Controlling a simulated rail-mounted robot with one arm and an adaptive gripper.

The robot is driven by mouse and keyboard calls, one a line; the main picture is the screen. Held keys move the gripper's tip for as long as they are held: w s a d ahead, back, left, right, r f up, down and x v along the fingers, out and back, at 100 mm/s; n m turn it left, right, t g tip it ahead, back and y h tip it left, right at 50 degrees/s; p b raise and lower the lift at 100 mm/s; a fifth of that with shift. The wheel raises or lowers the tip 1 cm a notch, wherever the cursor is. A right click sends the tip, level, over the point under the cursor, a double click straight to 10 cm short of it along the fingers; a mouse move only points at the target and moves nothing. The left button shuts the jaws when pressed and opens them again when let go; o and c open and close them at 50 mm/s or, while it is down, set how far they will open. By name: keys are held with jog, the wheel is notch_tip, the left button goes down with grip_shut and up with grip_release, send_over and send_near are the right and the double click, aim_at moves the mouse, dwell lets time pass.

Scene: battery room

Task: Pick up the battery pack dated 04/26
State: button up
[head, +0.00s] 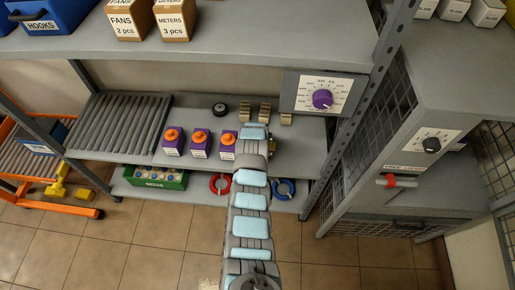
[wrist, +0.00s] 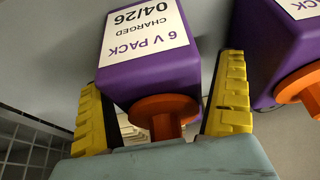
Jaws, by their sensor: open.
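Three purple packs with orange knobs and white labels stand in a row on the middle shelf in the head view: a left pack (head: 173,142), a middle pack (head: 200,145) and a right pack (head: 227,146). In the wrist view, which is upside down, the pack labelled "6 V PACK CHARGED 04/26" (wrist: 150,65) appears between the yellow fingers of my open gripper (wrist: 162,85). It seems to be the right pack. I cannot tell whether the fingers touch it. A neighbouring pack (wrist: 280,50) shows at the right, its date out of view. My arm hides most of the gripper in the head view.
The shelf (head: 300,150) also holds a black round item (head: 219,108), small brass-coloured pieces (head: 265,112) and a ribbed rack (head: 118,125). An upper shelf (head: 260,45) hangs above. A purple-knob dial panel (head: 322,94) and shelf post (head: 350,130) stand at right.

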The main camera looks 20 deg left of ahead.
jog(key=c, duration=1.3)
jog(key=shift+r, duration=0.1)
jog(key=shift+c, duration=0.2)
